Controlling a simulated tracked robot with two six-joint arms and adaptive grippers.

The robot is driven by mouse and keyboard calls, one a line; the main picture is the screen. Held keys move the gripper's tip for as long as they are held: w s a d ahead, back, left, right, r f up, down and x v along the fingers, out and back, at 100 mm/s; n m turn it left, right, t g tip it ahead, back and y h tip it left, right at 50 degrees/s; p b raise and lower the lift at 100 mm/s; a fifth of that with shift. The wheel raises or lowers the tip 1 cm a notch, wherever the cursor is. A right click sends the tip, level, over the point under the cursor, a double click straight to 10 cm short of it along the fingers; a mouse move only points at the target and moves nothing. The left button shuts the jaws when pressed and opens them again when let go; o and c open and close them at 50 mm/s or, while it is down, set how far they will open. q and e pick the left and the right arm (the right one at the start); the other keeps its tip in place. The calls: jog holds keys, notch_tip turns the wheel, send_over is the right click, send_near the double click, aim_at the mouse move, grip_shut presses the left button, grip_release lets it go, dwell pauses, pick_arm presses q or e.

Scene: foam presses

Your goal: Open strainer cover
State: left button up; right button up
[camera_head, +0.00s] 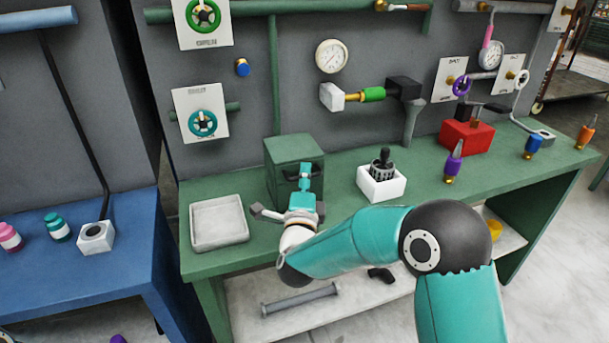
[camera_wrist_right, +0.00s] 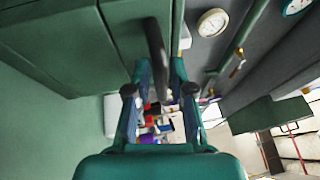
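A green box (camera_head: 290,150) stands on the green workbench, and its front has a dark bar handle; I take this front as the strainer cover. In the right wrist view the green box fills the upper left (camera_wrist_right: 60,45), with the dark handle (camera_wrist_right: 156,48) sticking out. My right gripper (camera_head: 304,180) is at the box's front. In the wrist view its two teal fingers (camera_wrist_right: 161,72) are apart, one on each side of the handle, with small gaps showing. The cover looks shut. The gripper partly hides the front of the box in the head view. My left gripper is not in view.
A pale empty tray (camera_head: 219,222) lies left of the box on the green workbench (camera_head: 330,190). To the right are a white block (camera_head: 381,184) with a dark part in it and a red box (camera_head: 472,137). Pipes and a gauge (camera_head: 331,56) line the wall behind.

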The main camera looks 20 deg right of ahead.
grip_shut()
jog(key=shift+f, duration=0.1)
jog(key=shift+r+p, duration=0.3)
jog(key=shift+r, duration=0.05)
